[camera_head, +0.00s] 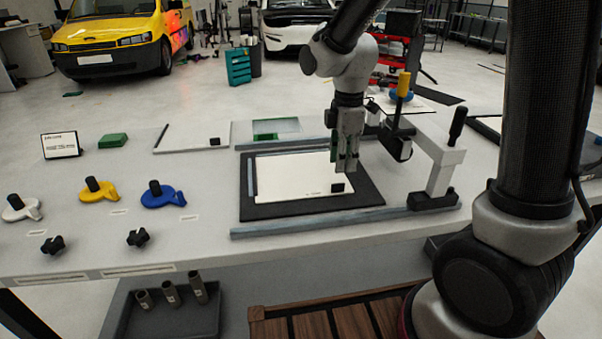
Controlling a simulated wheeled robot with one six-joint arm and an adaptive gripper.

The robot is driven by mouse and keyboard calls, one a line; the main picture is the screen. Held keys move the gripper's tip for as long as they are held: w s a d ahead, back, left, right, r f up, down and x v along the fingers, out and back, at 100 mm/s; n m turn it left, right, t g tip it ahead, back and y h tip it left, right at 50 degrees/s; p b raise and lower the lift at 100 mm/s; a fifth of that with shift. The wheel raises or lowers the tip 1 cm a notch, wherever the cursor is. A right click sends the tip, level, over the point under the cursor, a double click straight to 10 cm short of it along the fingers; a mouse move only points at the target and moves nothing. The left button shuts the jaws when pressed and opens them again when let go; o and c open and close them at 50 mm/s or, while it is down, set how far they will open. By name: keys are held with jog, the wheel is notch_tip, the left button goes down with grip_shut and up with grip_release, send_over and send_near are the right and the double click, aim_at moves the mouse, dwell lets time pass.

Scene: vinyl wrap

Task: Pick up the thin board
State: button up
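A thin white board (290,179) lies flat on a black mat (257,210) in the middle of the table. It has a dark strip along its left edge and a small black block (337,188) at its front right corner. A second thin white board (190,138) lies farther back on the left, also with a dark strip and a small black block. My gripper (345,165) points down over the right end of the middle board, close to the black block. Its fingers look close together, but the gap between them and any contact with the board are unclear.
Grey rails (300,226) run before and behind the mat. A bridge-like frame with an upright black handle (457,124) stands right of my gripper. White, yellow and blue hand tools (160,195) and black knobs (138,237) lie on the left. A sign (60,145) stands behind them.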

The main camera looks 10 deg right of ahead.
notch_tip(320, 180, down, 7)
jog(key=shift+d+f, duration=0.1)
jog(key=shift+f, duration=0.1)
grip_shut()
